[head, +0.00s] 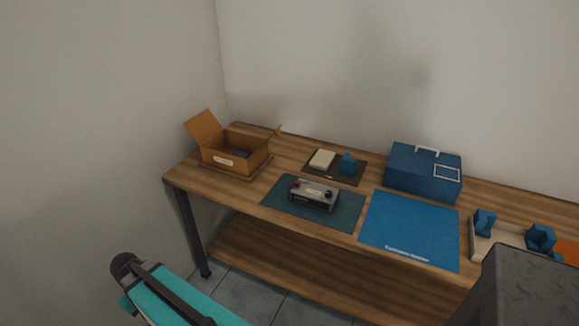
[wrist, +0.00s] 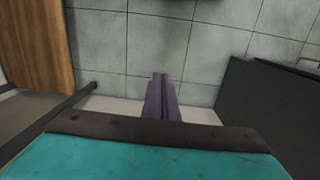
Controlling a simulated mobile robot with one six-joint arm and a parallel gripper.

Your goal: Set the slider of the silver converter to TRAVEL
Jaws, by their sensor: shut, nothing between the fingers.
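The silver converter (head: 313,199) is a small grey box on a dark teal mat (head: 345,217) in the middle of the table in the head view. It has a red part at its left end and a black knob at its right. Its slider and any lettering are too small to make out. My gripper (wrist: 161,80) shows in the wrist view, its fingers together and empty, over the tiled floor and away from the converter. In the head view my teal arm is low at the left, in front of the table; the fingers do not show there.
The wooden table (head: 285,230) holds an open cardboard box (head: 222,160), a small dark mat with a cream block (head: 322,158) and a blue piece (head: 348,163), a blue case (head: 420,172), a blue mat (head: 405,225) and a pale tray (head: 495,246) with blue parts. Walls stand behind and left.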

